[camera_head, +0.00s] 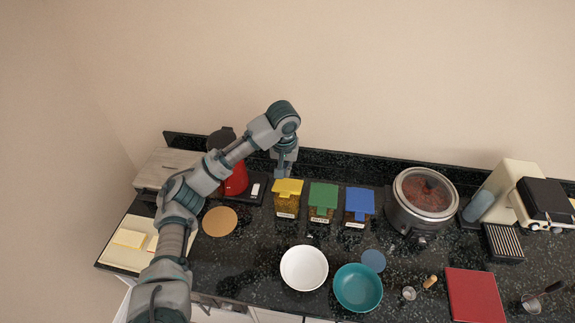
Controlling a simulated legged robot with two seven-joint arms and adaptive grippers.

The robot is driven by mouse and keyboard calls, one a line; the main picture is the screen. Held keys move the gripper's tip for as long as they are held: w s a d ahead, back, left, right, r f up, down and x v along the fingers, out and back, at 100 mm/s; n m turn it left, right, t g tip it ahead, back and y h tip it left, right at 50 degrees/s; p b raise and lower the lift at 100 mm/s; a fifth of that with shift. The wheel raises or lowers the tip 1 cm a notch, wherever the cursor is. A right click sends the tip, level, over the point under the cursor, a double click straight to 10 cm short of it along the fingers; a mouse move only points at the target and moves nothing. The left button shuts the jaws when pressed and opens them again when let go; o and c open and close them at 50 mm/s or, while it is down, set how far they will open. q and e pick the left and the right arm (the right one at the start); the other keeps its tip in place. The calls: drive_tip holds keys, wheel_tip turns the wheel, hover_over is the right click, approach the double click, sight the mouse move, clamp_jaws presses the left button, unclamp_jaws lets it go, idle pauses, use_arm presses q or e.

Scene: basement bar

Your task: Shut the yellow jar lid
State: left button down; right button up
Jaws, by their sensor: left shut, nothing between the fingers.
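The yellow jar lid (289,186) is on the leftmost of three clear jars (287,206) on the dark counter. The lid lies about flat over the jar's top; whether it is fully closed cannot be told at this size. My left gripper (284,173) points down just behind and slightly left of the yellow lid, near the back of the counter. It is shut and holds nothing. Whether it touches the lid is unclear. My right gripper is not in view.
Jars with green (323,195) and blue (359,202) lids stand to the right, then a slow cooker (425,200). A red kettle (236,180) is left, partly behind my arm. White (304,268) and teal (358,288) bowls stand in front.

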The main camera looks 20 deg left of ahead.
use_arm(q)
hover_over(286, 194)
drive_tip(key=w+a, duration=0.1)
drive_tip(key=a, duration=0.1)
drive_tip(key=f, duration=0.4)
drive_tip(key=shift+w+d, duration=0.1)
drive_tip(key=shift+d, duration=0.15)
drive_tip(key=f, duration=0.1)
drive_tip(key=s+f, duration=0.1)
drive_tip(key=f, duration=0.1)
drive_tip(key=shift+s+d+f, duration=0.1)
drive_tip(key=shift+s+d, duration=0.05)
drive_tip(key=shift+d, duration=0.05)
drive_tip(key=shift+s+d+f, duration=0.15)
drive_tip(key=shift+d+f, duration=0.2)
drive_tip(key=shift+d, duration=0.25)
